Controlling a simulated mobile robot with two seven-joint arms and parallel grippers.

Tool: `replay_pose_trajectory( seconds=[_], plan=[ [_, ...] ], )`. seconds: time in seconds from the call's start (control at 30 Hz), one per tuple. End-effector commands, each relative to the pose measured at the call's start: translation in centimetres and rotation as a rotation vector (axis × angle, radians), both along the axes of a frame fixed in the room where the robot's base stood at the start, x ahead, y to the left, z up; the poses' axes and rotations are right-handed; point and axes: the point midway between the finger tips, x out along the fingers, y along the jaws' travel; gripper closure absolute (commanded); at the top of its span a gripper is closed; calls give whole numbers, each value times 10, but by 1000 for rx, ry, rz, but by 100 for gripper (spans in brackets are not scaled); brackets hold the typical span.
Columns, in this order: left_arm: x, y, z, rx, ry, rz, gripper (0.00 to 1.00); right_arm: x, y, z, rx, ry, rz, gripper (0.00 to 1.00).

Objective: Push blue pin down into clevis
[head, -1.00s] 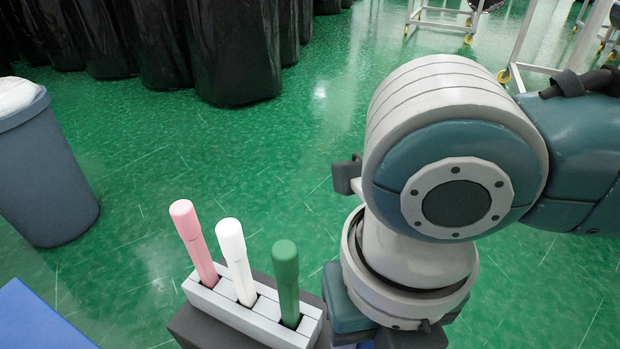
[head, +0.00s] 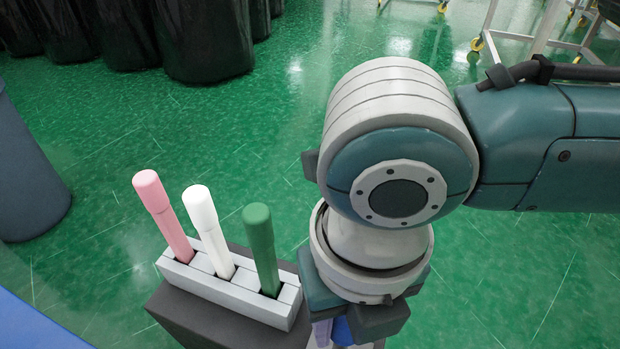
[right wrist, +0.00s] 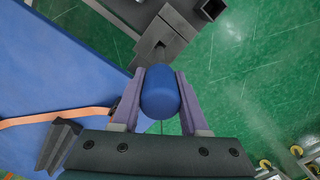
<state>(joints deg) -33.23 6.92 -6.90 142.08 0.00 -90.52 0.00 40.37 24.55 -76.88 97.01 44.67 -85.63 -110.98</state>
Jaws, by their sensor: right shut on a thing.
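The blue pin (right wrist: 160,92) shows end-on in the right wrist view, between the purple fingers of my right gripper (right wrist: 158,96). The gripper is shut on it. In the head view a bit of the blue pin (head: 342,331) shows low beside a purple finger; its lower end is out of sight. The light grey slotted block (head: 190,277), seemingly the clevis, stands just left of my right gripper (head: 332,336). It holds a pink pin (head: 163,218), a white pin (head: 209,232) and a green pin (head: 262,250), all leaning. Whether the blue pin is in a slot is hidden.
A dark grey base (head: 195,318) carries the block. Grey blocky parts (right wrist: 160,45) lie just beyond the blue pin in the right wrist view. A blue surface (right wrist: 60,80) is at left there. A grey bin (head: 25,175) stands at left; green floor (head: 100,150) is open behind.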

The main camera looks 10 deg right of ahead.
Motion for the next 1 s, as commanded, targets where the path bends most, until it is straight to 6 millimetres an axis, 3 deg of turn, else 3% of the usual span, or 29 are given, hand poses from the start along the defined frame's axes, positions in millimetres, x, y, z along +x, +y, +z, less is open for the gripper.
replay_pose_trajectory(
  seconds=[0.2,1.0],
  plan=[
    [0,1,-9,5,0,-3,100,0,0,-12,0,0,0,100],
    [0,-1,-2,-5,0,4,100,1,0,-11,1,-1,0,100]
  ],
)
